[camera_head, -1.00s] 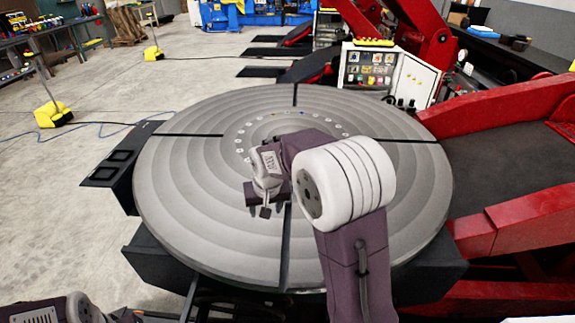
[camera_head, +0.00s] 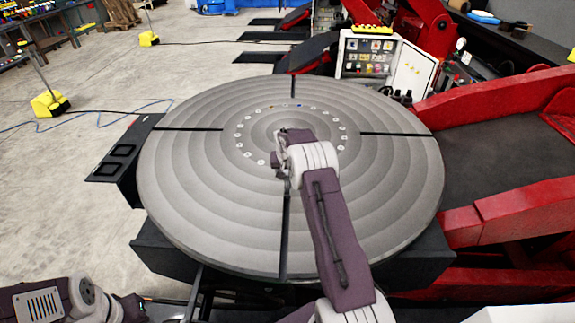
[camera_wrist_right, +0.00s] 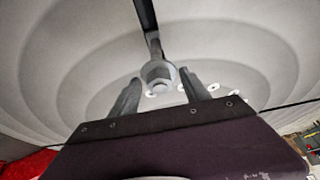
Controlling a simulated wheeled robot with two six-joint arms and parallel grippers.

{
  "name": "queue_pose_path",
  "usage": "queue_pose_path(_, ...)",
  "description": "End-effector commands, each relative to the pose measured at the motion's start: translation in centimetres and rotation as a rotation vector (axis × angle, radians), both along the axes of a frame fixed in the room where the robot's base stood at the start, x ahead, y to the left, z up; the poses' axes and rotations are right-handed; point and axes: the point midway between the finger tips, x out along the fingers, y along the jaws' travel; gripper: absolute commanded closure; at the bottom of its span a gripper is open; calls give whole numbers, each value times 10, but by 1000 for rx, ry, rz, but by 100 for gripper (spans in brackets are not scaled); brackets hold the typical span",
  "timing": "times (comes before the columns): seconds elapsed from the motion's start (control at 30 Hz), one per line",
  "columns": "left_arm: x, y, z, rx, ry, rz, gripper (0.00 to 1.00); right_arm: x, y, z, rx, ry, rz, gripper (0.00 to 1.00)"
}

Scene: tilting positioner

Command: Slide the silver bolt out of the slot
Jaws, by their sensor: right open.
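The silver bolt (camera_wrist_right: 158,74) shows in the right wrist view, its hex head facing the camera, at the end of the visible part of a dark slot (camera_wrist_right: 147,18) in the round grey table. My right gripper (camera_wrist_right: 160,83) is open, one finger on each side of the bolt head; whether either touches it I cannot tell. In the head view my right gripper (camera_head: 281,163) is over the table near the inner end of the front slot (camera_head: 285,235), and the bolt is hidden there. My left arm is at the bottom left; its fingers do not show.
The round table (camera_head: 200,205) has several radial slots and a ring of small white-edged holes; most of its top is bare. Red machine arms (camera_head: 510,205) stand close on the right, with a control cabinet (camera_head: 368,58) behind. A black bracket (camera_head: 125,150) juts out at the left.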

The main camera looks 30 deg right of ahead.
Motion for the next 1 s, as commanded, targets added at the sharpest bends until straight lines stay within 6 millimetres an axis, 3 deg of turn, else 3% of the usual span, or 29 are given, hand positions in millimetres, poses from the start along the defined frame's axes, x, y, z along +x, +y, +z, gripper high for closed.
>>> queue_pose_path(0.2,0,0,7,0,0,0,64,8,-5,-22,-1,-1,1,45)
queue_pose_path(0.47,0,0,7,0,0,0,64,9,-5,-25,-1,-1,1,45)
queue_pose_path(0.67,0,0,7,0,0,0,64,9,-5,-25,-1,-1,1,96)
queue_pose_path(0.7,0,0,7,0,0,0,64,9,-5,-25,-1,-1,1,100)
queue_pose_path(1.0,0,0,6,0,0,0,64,9,-5,-22,-1,-1,1,100)
